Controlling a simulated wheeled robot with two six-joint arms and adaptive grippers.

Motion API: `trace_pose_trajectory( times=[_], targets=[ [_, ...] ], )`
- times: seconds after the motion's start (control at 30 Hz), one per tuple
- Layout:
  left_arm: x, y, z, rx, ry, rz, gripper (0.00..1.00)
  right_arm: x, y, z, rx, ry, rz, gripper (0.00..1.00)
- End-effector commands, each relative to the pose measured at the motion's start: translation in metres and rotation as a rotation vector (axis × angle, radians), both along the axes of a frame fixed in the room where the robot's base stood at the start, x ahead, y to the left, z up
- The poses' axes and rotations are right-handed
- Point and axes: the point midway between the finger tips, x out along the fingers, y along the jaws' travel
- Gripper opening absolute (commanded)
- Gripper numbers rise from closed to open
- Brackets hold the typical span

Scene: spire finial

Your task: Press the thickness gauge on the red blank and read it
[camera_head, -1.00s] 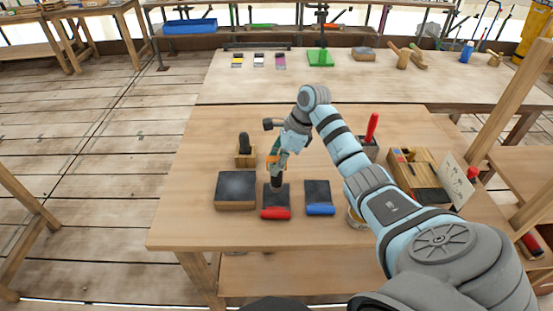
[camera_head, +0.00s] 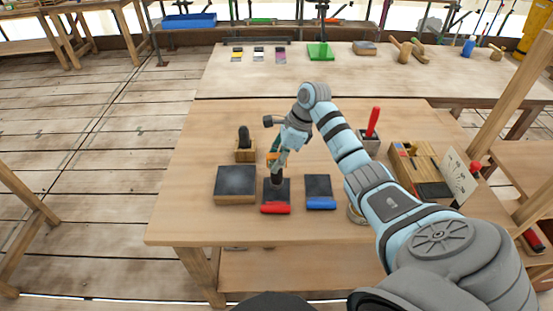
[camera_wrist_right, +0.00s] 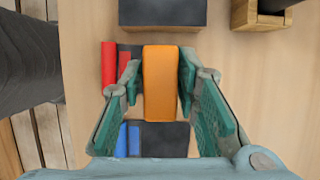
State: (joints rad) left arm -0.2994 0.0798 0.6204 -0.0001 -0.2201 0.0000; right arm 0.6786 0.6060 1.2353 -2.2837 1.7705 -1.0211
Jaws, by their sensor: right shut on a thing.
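The red blank (camera_head: 275,208), a dark plate with a red front edge, lies on the near table between a dark block and the blue blank. My right gripper (camera_head: 276,158) is above it and shut on the orange thickness gauge (camera_wrist_right: 160,85). The gauge's dark lower end (camera_head: 277,184) points down over the dark part of the red blank; whether it touches is hard to tell. In the right wrist view the red blank (camera_wrist_right: 108,68) shows left of the gauge, which hides part of it. No gauge reading is visible. My left gripper is out of view.
The blue blank (camera_head: 320,203) lies just right of the red one, the dark-topped block (camera_head: 235,184) just left. A wooden holder (camera_head: 245,156) stands behind. A wooden tool box (camera_head: 418,165) and a cup with a red-handled tool (camera_head: 373,122) are at right. The table's left front is clear.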

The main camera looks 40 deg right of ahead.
Motion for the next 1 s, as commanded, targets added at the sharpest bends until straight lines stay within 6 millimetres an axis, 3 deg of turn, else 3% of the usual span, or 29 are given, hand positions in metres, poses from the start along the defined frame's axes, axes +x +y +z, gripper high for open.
trace_pose_trajectory(
  times=[0.53, 1.0],
  targets=[
    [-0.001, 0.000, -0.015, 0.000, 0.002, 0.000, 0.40, 0.000, 0.000, -0.018, 0.000, 0.000, 0.000, 0.00],
    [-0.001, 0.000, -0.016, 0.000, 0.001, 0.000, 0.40, 0.000, 0.000, -0.017, 0.000, 0.000, 0.000, 0.00]
  ],
)
